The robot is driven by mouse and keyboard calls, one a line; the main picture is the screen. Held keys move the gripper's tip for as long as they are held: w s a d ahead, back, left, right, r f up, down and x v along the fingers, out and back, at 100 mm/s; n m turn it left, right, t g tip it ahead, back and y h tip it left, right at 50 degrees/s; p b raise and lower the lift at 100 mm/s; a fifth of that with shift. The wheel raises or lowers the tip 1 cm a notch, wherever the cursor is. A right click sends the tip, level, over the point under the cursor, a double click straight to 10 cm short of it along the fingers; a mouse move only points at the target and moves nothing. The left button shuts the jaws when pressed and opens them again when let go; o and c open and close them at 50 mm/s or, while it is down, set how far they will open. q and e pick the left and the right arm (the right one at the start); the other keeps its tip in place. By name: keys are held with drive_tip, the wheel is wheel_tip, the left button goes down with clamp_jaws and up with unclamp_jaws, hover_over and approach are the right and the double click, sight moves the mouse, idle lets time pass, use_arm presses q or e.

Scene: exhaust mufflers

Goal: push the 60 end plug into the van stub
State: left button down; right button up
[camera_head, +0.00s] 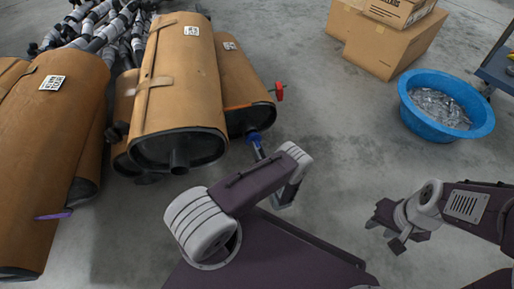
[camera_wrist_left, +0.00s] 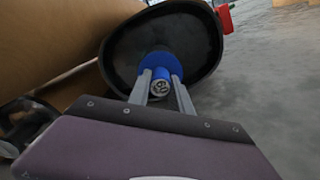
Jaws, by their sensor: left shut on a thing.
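The blue end plug (camera_head: 253,137) is at the dark end face of the right-hand cardboard-wrapped muffler (camera_head: 229,74). My left gripper (camera_head: 260,152) is shut on it. In the left wrist view the plug's printed end (camera_wrist_left: 160,84) lies between both fingers, and its wide blue flange (camera_wrist_left: 160,63) faces the muffler's dark end (camera_wrist_left: 122,55). The stub is hidden behind the flange, so I cannot tell how deep the plug sits. The print is too small to read. My right gripper (camera_head: 386,229) is over bare floor at the lower right, its opening unclear.
A red piece (camera_head: 279,91) sticks out at that muffler's right side. A larger wrapped muffler (camera_head: 180,85) with a bare stub stands left of it, and another (camera_head: 48,140) further left. A blue tub (camera_head: 416,121) and cartons (camera_head: 392,52) stand right. Floor between is clear.

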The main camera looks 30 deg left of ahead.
use_arm(q)
drive_tip(key=shift+x, duration=1.45)
drive_tip(key=c, duration=1.1)
unclamp_jaws()
drive_tip(key=p+v, duration=0.4)
drive_tip(key=v, duration=0.5)
drive_tip(key=shift+p, duration=0.35)
